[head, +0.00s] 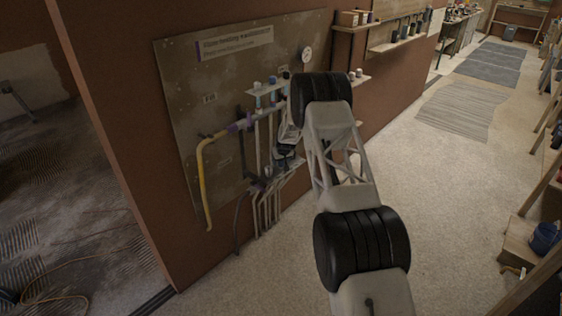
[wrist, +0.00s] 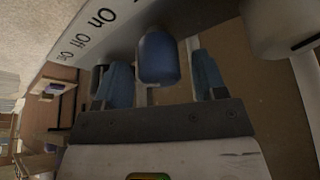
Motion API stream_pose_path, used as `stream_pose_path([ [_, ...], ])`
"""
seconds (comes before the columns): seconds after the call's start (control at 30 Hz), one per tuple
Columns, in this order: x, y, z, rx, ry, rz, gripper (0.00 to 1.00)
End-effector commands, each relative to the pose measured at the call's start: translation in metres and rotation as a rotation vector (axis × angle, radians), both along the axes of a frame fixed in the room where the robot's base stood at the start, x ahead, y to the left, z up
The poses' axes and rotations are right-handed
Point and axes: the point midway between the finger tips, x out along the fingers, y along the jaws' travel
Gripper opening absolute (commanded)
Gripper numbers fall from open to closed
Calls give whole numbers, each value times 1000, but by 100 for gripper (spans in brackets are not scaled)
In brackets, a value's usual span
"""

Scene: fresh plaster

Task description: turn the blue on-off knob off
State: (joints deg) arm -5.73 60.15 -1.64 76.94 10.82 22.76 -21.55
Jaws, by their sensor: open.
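The blue knob (wrist: 158,57) is a short rounded cylinder at the upper middle of the wrist view. It hangs from a pale label strip (wrist: 92,30) printed with "On" and "Off". My gripper (wrist: 160,75) is open, with one blue-padded finger on each side of the knob. A gap shows between the knob and each finger; I cannot tell how deep the knob sits between them. In the head view my arm reaches to the wall panel (head: 180,90) and covers part of its fittings, and I cannot make out the fingertips or this knob for certain.
A large pale rounded fitting (wrist: 279,27) stands close to the right finger in the wrist view. The panel carries a yellow pipe (head: 203,180), several other pipes and a round gauge (head: 306,55). A shelf (head: 395,42) holds jars to the right. The floor (head: 440,190) is open.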

Motion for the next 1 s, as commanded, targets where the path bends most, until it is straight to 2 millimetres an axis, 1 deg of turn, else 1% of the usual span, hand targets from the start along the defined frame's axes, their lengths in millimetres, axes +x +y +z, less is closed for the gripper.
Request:
stream_pose_path([
  [0.37,1,0,-2,0,0,0,65],
  [0.6,1,0,-2,0,0,0,28],
  [0.67,1,0,-2,0,0,0,19],
  [0.7,1,0,-2,0,0,0,16],
  [1.0,1,0,-2,-1,1,-40,16],
])
